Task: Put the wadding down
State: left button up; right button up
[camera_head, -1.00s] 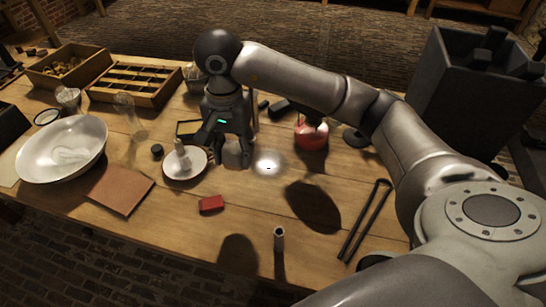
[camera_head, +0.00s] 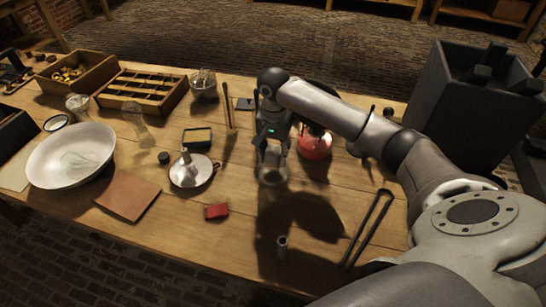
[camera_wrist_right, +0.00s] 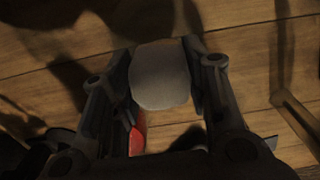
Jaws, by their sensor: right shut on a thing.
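My right gripper (camera_head: 272,155) is right of the candle holder, just left of the red flask. Its fingers point down at the table. In the right wrist view, its two fingers (camera_wrist_right: 163,85) are shut on the wadding (camera_wrist_right: 160,76), a pale rounded block. In the head view the fingers mostly hide the wadding. A small clear glass vessel (camera_head: 272,178) shows at the fingertips. I cannot tell whether the wadding is inside it or above it. My left gripper is not in view.
The red flask (camera_head: 315,147) stands close on the right. Long tongs (camera_head: 367,227) lie at the right. A white bowl (camera_head: 50,168) stands at the left.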

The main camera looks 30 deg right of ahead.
aim_at(273, 160)
notch_tip(273, 160, down, 2)
jog(key=shift+a+f+p, duration=0.1)
jog(key=shift+p, duration=0.25)
jog(key=shift+f, duration=0.2)
jog(key=shift+f, duration=0.1)
jog(key=shift+f+b, duration=0.15)
jog(key=shift+b, duration=0.15)
jog(key=o, duration=0.8)
jog(key=shift+o, duration=0.2)
